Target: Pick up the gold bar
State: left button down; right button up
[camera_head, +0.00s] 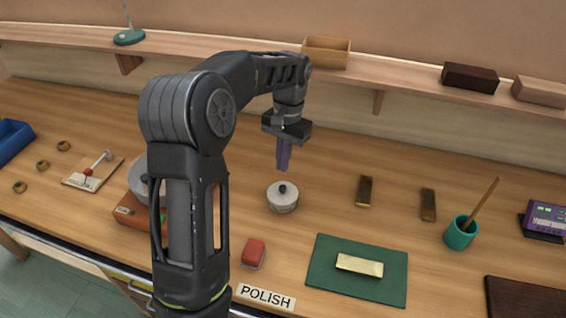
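A shiny gold bar (360,265) lies flat on a green mat (322,278) near the front of the wooden bench. Two darker, dull brass-brown bars, one on the left (364,191) and one on the right (428,205), lie behind the mat. My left gripper (283,158) points down above the bench, behind and to the left of the gold bar and well apart from it. Its fingers overlap in this view, so I cannot tell whether they are open or shut. My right gripper is out of view.
A lidded round tin (282,201) stands just below my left gripper. A red block (253,253) and a POLISH label (266,298) are left of the mat. A teal cup (460,235) with a stick stands right. A shelf (400,78) runs along the back.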

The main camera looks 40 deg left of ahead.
aim_at(345, 263)
jog(key=k+l, duration=0.25)
jog(key=k, duration=0.2)
jog(key=k+l, duration=0.25)
jog(key=k, duration=0.25)
